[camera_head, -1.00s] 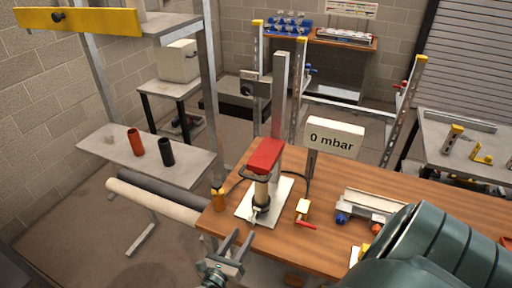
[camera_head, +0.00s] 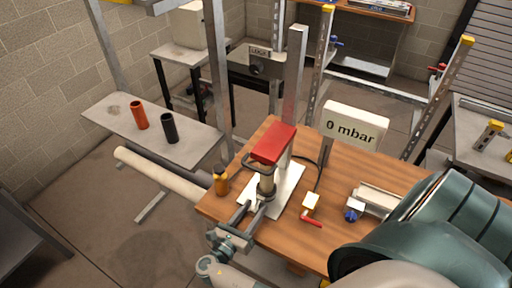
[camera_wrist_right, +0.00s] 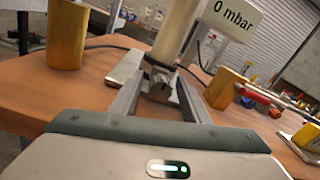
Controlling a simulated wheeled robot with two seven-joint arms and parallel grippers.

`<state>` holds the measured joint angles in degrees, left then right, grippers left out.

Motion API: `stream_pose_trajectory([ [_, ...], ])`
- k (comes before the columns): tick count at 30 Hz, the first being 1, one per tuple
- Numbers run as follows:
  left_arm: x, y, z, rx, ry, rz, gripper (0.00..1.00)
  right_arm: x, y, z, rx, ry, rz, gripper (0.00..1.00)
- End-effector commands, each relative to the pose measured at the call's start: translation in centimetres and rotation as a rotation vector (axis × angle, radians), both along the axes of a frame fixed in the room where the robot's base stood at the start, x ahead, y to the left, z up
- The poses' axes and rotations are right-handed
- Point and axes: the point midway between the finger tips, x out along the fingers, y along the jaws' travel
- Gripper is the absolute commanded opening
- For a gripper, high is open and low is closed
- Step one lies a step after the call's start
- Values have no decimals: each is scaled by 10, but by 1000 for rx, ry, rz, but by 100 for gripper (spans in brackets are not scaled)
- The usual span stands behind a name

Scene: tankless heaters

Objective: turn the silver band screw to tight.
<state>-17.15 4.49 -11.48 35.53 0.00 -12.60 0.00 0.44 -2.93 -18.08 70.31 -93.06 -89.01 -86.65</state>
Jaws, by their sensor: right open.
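The red-topped test rig (camera_head: 274,144) stands upright on a white plate (camera_head: 289,187) at the near end of the wooden bench. A small silver band with its screw (camera_wrist_right: 160,74) sits low on the rig's pale column (camera_wrist_right: 177,32). My right gripper (camera_head: 254,208) is open and empty at the rig's near side. In the right wrist view its two fingers (camera_wrist_right: 160,84) reach to either side of the silver screw area, with a gap between them. Whether a finger touches the screw, and how the screw is turned, I cannot tell. My left gripper is not in view.
A brass-coloured cylinder (camera_head: 221,182) stands left of the rig. A sign reading "0 mbar" (camera_head: 355,128) rises behind. A grey shelf with orange and black tubes (camera_head: 190,147) is at the left.

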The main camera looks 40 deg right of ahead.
Motion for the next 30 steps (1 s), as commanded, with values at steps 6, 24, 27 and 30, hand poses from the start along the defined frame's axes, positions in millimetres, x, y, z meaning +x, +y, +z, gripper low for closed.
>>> stream_pose_trajectory([
  [6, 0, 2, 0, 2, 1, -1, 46, 0, 0, 0, 0, 0, 0, 42],
  [24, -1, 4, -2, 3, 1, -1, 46, 0, 0, 0, 12, -30, -1, 2],
  [27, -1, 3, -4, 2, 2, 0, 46, 0, -1, -1, 25, -63, -2, 2],
  [30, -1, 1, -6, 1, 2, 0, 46, -1, -1, -1, 44, -110, -2, 2],
])
